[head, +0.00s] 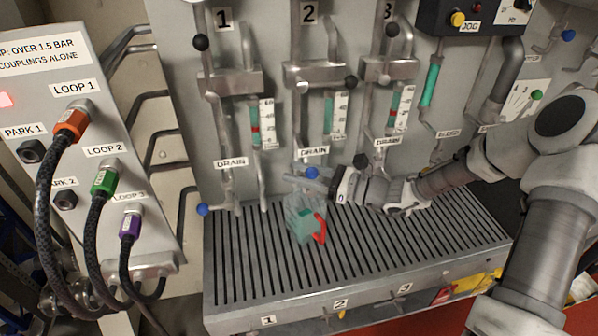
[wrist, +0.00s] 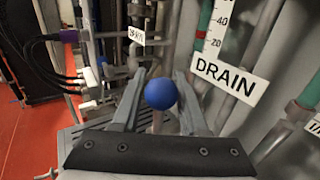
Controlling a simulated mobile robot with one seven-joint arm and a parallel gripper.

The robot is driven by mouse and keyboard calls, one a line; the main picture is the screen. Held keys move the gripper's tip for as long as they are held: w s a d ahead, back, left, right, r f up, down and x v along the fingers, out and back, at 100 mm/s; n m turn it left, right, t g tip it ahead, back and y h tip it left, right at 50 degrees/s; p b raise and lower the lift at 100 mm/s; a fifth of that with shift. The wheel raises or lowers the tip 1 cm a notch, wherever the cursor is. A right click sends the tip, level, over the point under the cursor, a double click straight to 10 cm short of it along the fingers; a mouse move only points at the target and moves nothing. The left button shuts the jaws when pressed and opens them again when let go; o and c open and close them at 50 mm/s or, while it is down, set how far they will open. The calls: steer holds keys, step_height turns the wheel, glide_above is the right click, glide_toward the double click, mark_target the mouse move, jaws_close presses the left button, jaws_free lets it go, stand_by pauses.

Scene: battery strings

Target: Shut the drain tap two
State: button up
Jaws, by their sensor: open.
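The drain tap two has a blue ball knob (head: 311,173) just below the second DRAIN label, under column 2. My gripper (head: 312,184) is at this knob, reaching in from the right. In the wrist view the blue knob (wrist: 160,93) shows between the two open fingers (wrist: 158,105), and I cannot tell whether either finger touches it. The tap's body and pipe are mostly hidden behind my gripper and the knob.
The slotted drip tray (head: 260,268) runs along the front. Drain one's blue knob (head: 203,209) is to the left, and a black knob (head: 361,160) is by the third drain. A hose panel (head: 85,150) stands at the left. Gauges and pipes are close behind.

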jaws_close()
stand_by(1.4)
